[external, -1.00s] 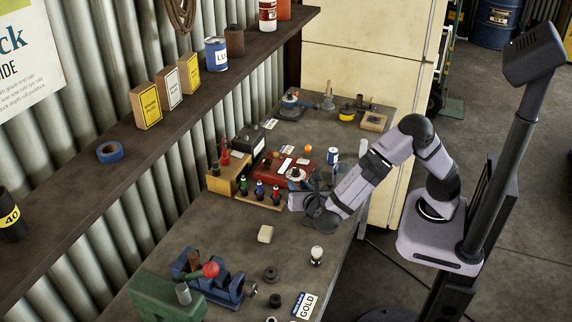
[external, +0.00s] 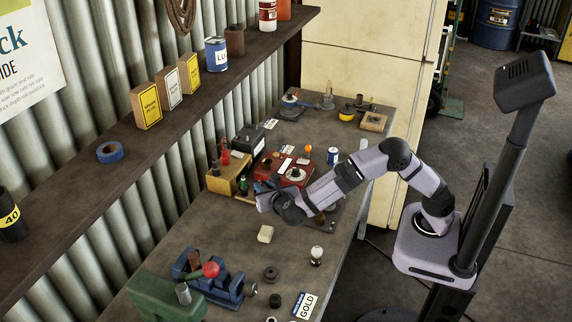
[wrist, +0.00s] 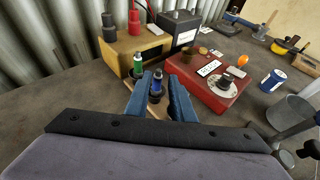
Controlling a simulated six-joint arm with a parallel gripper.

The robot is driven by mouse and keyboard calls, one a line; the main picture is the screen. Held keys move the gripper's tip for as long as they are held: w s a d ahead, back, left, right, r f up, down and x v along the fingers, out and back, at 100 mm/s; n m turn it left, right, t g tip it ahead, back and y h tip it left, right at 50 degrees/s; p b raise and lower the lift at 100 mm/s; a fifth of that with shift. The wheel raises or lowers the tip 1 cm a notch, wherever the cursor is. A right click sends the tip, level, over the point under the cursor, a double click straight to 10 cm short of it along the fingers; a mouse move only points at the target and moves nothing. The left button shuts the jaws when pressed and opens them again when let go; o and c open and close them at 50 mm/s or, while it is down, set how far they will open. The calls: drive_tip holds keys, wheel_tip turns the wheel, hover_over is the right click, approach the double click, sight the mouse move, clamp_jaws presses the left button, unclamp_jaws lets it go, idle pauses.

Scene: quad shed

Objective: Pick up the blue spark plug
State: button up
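The blue spark plug (wrist: 156,86) stands upright in a light wooden holder in the wrist view. My gripper (wrist: 158,82) is open, with one blue-grey finger on each side of the plug. Whether either finger touches it I cannot tell. In the external view my gripper (external: 263,202) is low at the front of the spark plug row, and the arm and hand hide most of the blue plug. A green spark plug (wrist: 138,66) stands just behind and left of the blue one. The red plug cannot be made out.
A yellow-brown box (wrist: 140,50) with dark and red tops and a black battery-like box (wrist: 178,30) stand behind. A red case (wrist: 208,92) is close on the right. A blue can (wrist: 272,78) is farther right. The bench at left is clear.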

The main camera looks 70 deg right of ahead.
drive_tip(key=shift+p+x, duration=1.05)
drive_tip(key=shift+x, duration=3.15)
drive_tip(key=shift+w+a, duration=0.1)
drive_tip(key=shift+w, duration=0.05)
clamp_jaws()
